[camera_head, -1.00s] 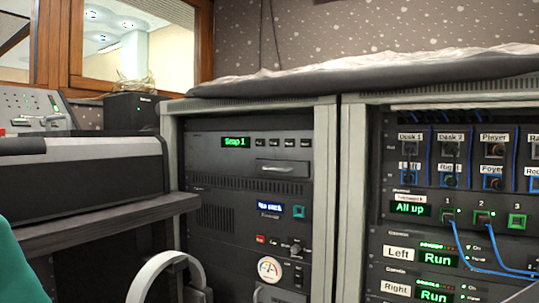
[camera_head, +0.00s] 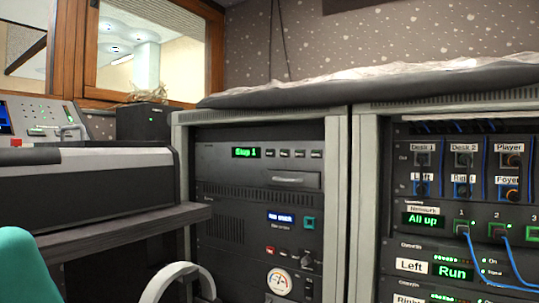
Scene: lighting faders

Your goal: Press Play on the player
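The player appears to be the top unit (camera_head: 225,172) of the left rack. It has a green display (camera_head: 246,153) that seems to read "Stop 1". A row of small dark buttons (camera_head: 293,154) sits right of the display, with labels too small to read. Below them is a closed drawer-like slot (camera_head: 293,179). Neither of my grippers shows in the view, and nothing touches the player.
A lower unit has a blue display (camera_head: 280,218) and a teal button (camera_head: 309,223). The right rack holds a patch panel (camera_head: 466,170) with blue cables. A dark desk (camera_head: 120,232) stands left. A pale arch (camera_head: 180,275) and a teal shape (camera_head: 22,268) are in the foreground.

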